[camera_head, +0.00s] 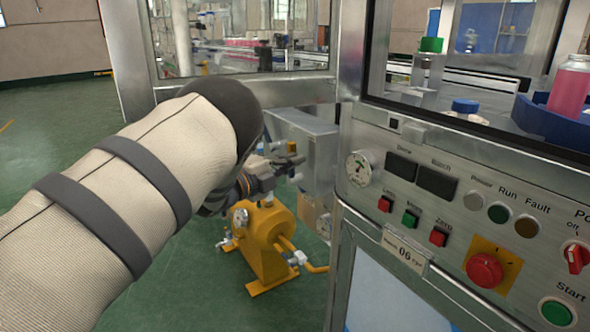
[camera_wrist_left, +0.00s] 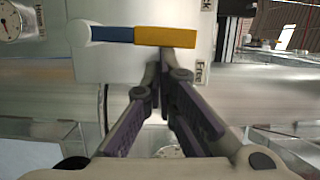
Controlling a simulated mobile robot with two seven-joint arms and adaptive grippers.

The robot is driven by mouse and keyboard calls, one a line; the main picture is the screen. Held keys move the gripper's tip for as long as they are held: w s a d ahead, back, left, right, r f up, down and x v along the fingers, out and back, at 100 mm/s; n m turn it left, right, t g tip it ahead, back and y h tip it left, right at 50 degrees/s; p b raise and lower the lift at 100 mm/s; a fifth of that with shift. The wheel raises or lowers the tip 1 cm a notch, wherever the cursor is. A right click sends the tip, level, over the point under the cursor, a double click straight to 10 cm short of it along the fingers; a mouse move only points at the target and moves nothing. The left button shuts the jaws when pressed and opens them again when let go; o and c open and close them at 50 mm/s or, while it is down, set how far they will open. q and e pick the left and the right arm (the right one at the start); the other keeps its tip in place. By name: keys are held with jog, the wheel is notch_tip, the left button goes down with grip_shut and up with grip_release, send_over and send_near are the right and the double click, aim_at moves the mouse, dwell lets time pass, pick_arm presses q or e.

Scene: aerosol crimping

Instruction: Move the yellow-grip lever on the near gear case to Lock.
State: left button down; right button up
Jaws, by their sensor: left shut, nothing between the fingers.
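The lever shows in the left wrist view with a blue arm (camera_wrist_left: 112,34) and a yellow grip (camera_wrist_left: 164,37). It extends to the right from a pale pivot on the light grey gear case (camera_wrist_left: 88,67). The grip's end lies between a label partly cut off at the top, ending in "k", and a "Free" label (camera_wrist_left: 200,72) below. My left gripper (camera_wrist_left: 165,65) is shut and empty, its tips just below the grip in this view; I cannot tell whether they touch. In the head view, my left gripper (camera_head: 289,161) is by the grey case (camera_head: 318,150), near the small yellow grip (camera_head: 291,146).
A yellow pump-like machine (camera_head: 262,245) stands on the green floor below my gripper. A control panel (camera_head: 440,190) with buttons, a gauge and a red emergency stop (camera_head: 484,270) is close on the right. A metal frame post (camera_head: 127,55) stands behind my arm.

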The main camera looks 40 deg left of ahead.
pick_arm(q)
jog(key=shift+w+a+r+n+p, duration=0.25)
jog(key=shift+a+r+n+p, duration=0.35)
jog(key=shift+n+p, duration=0.15)
jog(key=shift+w+a+f+n+g+h+p, duration=0.15)
jog(key=shift+w+a+n+g+p, duration=0.2)
jog(key=shift+a+n, duration=0.3)
jog(key=shift+w+a+r+n+g+h+p, duration=0.1)
jog(key=shift+w+a+n+g+h+p, duration=0.05)
jog(key=shift+a+n+p, duration=0.4)
pick_arm(e)
jog(key=shift+t, duration=0.3)
jog(key=v, duration=0.4)
jog(key=shift+w+a, duration=0.1)
jog(key=shift+a, duration=0.1)
pick_arm(q)
jog(key=shift+a+f, duration=0.1)
